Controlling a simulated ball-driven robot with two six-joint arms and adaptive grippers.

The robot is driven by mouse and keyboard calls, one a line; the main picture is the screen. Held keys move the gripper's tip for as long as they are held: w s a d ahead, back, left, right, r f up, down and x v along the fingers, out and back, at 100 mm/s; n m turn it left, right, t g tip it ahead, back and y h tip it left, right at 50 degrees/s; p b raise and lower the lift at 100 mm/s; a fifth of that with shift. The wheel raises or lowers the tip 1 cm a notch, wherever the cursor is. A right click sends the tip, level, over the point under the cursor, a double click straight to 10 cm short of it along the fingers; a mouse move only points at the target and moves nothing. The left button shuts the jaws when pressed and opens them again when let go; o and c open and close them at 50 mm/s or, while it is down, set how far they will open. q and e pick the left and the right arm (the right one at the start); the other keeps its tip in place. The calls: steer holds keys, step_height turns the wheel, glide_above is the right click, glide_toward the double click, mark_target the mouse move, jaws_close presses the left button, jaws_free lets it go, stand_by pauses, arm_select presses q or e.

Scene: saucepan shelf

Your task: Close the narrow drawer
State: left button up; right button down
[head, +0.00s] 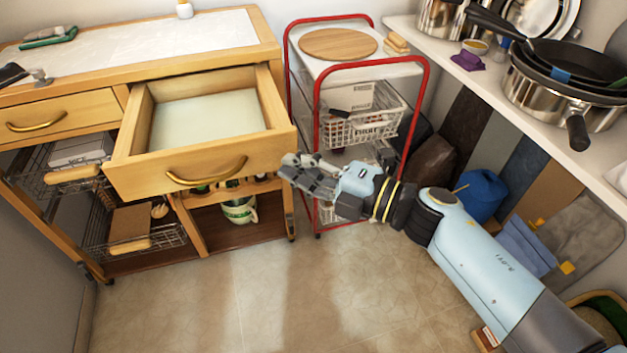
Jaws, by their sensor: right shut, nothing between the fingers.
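A light wooden drawer (140,177) with a curved brass handle (207,175) stands pulled well out of the wooden cabinet (262,42). Its pale inner floor (205,118) shows, with nothing clearly lying on it. A second wooden drawer (60,112) with a brass handle, to its left, sits flush in the cabinet. My right gripper (290,170) is shut and empty, with its fingertips at the lower right corner of the open drawer's front. I cannot tell whether they touch it. My left gripper is not in view.
A red-framed trolley (318,105) with wire baskets stands close to the right of the cabinet. A white shelf (487,88) with pans runs along the right. Below the open drawer are a mug (238,210) and wire baskets. The floor in front is clear.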

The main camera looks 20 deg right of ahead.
steer(key=shift+w, duration=0.4)
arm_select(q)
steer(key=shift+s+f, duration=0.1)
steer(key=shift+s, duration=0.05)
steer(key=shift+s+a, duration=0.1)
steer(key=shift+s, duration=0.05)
arm_select(e)
steer(key=shift+w, duration=0.15)
